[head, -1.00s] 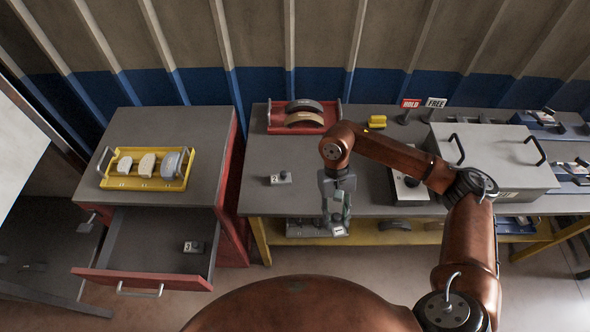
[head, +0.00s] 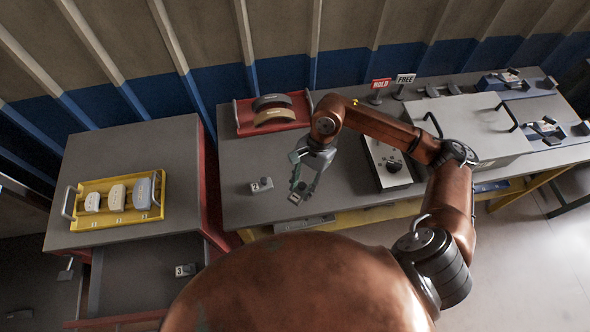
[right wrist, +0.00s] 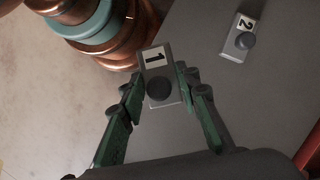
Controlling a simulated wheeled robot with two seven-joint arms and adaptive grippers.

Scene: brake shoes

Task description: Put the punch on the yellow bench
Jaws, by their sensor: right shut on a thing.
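My right gripper (head: 299,188) is shut on a small grey block marked 1 with a dark round knob, which I take to be the punch (head: 296,198). In the right wrist view the punch (right wrist: 156,61) sits between the green fingers (right wrist: 160,88). The bench (head: 237,155) has a grey top and a yellow frame (head: 375,216). The punch is over the top near its front edge; I cannot tell whether it touches. My left gripper is not in view.
A similar block marked 2 (head: 262,185) stands on the bench to the left. Block 3 (head: 186,269) lies in the open drawer. A red tray (head: 244,123) with curved shoes is behind, and a grey box (head: 388,166) is right. Bare top lies between.

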